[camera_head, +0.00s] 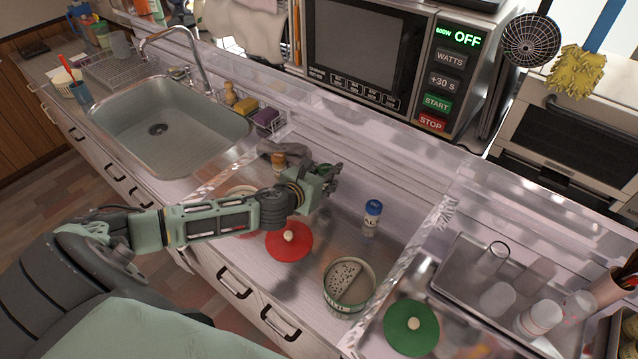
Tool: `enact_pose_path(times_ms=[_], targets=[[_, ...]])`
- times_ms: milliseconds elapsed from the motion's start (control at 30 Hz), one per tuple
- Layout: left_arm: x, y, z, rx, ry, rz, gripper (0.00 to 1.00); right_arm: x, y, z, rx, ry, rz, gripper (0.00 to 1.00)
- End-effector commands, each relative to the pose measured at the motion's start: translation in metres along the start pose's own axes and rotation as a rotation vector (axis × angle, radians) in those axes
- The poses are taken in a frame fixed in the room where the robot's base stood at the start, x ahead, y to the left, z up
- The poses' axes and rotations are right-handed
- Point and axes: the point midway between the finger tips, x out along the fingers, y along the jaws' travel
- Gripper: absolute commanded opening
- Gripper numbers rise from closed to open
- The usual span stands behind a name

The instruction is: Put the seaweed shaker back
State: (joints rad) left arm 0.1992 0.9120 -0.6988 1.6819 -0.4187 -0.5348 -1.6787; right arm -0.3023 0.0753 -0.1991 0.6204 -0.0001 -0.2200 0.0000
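My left gripper (332,178) reaches in from the left over the steel counter, near its back wall. A small dark green patch (325,170) shows at its fingers; it may be a shaker's lid, but the gripper hides most of it. I cannot tell whether the fingers are closed on it. A salt shaker (371,219) with a blue cap and white label stands upright on the counter, to the right of the gripper and apart from it. No seaweed label is readable. My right gripper is out of view.
A red lid (289,241) lies below my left arm. A pot with speckled contents (348,285) and a green lid (411,327) are nearer the front. A clear low divider (425,235) crosses the counter. A tray (460,262) with glasses is at right. The sink (215,125) is at left.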

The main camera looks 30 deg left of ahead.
Motion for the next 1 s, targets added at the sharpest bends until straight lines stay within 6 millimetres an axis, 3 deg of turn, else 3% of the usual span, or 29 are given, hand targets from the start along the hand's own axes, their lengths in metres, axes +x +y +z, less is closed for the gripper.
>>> enact_pose_path(times_ms=[200,500,967,1000], targets=[[0.010,0.023,-0.012,-0.002,0.000,-0.001,0.05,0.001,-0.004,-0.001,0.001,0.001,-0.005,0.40],[0.025,0.024,-0.046,-0.004,0.000,-0.002,0.05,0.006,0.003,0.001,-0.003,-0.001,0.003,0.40],[0.028,0.024,-0.053,0.000,-0.001,-0.002,0.05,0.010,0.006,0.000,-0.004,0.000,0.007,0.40],[0.027,0.024,-0.052,0.000,-0.001,-0.002,0.35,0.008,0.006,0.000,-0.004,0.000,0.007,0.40]])
